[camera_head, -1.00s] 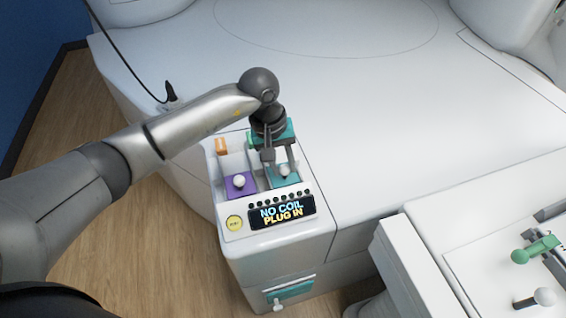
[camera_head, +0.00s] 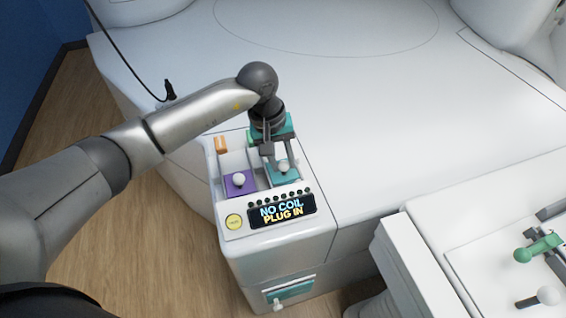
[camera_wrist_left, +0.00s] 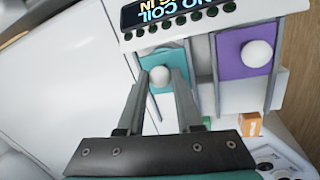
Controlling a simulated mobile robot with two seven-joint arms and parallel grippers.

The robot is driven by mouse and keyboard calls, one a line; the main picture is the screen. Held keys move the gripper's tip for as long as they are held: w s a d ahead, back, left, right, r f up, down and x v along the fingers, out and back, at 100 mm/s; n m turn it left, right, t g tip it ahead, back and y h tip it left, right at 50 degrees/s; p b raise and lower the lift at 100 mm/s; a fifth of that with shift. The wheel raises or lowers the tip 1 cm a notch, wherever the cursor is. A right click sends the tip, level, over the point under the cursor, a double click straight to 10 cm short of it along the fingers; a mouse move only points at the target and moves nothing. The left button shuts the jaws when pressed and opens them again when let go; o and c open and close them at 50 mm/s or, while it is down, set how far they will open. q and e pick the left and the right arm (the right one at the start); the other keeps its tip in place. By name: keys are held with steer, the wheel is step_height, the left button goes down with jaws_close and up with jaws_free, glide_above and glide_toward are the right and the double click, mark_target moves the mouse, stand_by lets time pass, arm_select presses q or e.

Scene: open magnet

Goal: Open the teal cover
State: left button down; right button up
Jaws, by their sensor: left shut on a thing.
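The teal cover (camera_head: 276,177) with a white ball knob (camera_head: 284,167) lies in the right channel of the white panel. In the left wrist view the teal cover (camera_wrist_left: 148,57) and its knob (camera_wrist_left: 160,76) show between the finger ends. My left gripper (camera_head: 281,160) comes down from behind and is shut on the knob; it also shows in the left wrist view (camera_wrist_left: 161,85). The far part of the channel is hidden under my wrist. My right gripper is not in view.
A purple cover (camera_head: 238,190) with a white knob sits in the left channel. In front are a yellow button (camera_head: 234,221) and a display (camera_head: 283,212) reading "NO COIL PLUG IN". An orange block (camera_head: 221,144) is at the back left. The white table (camera_head: 400,120) is clear.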

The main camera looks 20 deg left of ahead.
arm_select(q)
steer(key=w+a+b, duration=0.1)
steer(key=w+b, duration=0.1)
steer(key=w+a+b, duration=0.1)
steer(key=b, duration=0.1)
steer(key=shift+w+a+f, duration=0.15)
steer(key=shift+w+a, duration=0.15)
steer(key=shift+w, duration=0.1)
steer(key=shift+w+a+b, duration=0.45)
steer(key=shift+w+b, duration=0.05)
steer(key=shift+w, duration=0.1)
steer(key=shift+r, duration=0.2)
steer(key=c, duration=0.6)
jaws_free()
steer(key=a+r, duration=0.1)
steer(key=r, duration=0.4)
steer(key=r+p, duration=0.1)
steer(key=r, duration=0.4)
steer(key=s+a+r, duration=0.1)
steer(key=r, duration=0.4)
steer(key=shift+s+a+p, duration=0.1)
steer(key=shift+a+p, duration=0.2)
steer(key=shift+p, duration=0.1)
